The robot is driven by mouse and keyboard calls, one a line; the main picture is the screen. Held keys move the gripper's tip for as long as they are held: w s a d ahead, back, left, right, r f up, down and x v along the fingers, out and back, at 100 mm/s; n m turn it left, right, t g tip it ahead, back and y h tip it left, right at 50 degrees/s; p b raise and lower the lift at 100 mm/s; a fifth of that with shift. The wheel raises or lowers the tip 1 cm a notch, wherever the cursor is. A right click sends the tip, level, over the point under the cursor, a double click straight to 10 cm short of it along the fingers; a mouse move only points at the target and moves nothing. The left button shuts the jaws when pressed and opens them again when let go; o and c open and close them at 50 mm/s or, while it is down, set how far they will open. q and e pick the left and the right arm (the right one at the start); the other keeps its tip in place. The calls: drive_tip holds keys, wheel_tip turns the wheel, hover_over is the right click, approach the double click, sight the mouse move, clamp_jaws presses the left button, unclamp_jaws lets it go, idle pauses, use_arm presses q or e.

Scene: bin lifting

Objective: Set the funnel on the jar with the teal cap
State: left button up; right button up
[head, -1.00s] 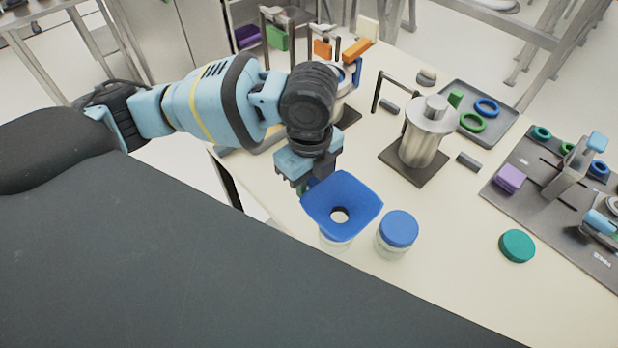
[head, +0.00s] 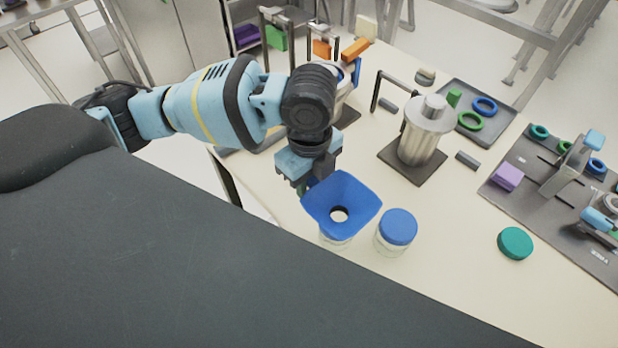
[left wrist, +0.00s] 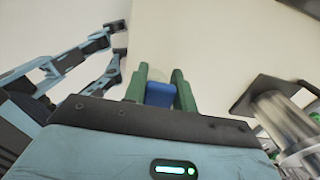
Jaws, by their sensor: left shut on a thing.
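The blue funnel (head: 357,203) has a wide square mouth and a round hole in the middle. It is upright over an uncapped clear jar (head: 336,241), which it mostly hides. I cannot tell whether it rests on the rim. My left gripper (head: 303,186) is shut on the funnel's far left side. In the left wrist view its green fingers hold a blue part of the funnel (left wrist: 160,95). The teal cap (head: 515,243) lies loose on the table to the right. A second clear jar (head: 390,246) wears a blue cap (head: 397,227). My right gripper is not seen.
A steel vessel (head: 421,140) stands on a dark plate behind the jars. A grey tray (head: 500,121) with rings is at the back right. A dark board (head: 545,215) with fixtures and a purple block (head: 507,177) is at the right. The table around the teal cap is clear.

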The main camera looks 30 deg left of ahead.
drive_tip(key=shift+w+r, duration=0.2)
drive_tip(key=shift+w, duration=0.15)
use_arm(q)
drive_tip(key=o, duration=0.9)
drive_tip(key=shift+o, duration=0.8)
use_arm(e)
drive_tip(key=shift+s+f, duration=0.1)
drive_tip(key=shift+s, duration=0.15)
use_arm(q)
drive_tip(key=o, duration=0.5)
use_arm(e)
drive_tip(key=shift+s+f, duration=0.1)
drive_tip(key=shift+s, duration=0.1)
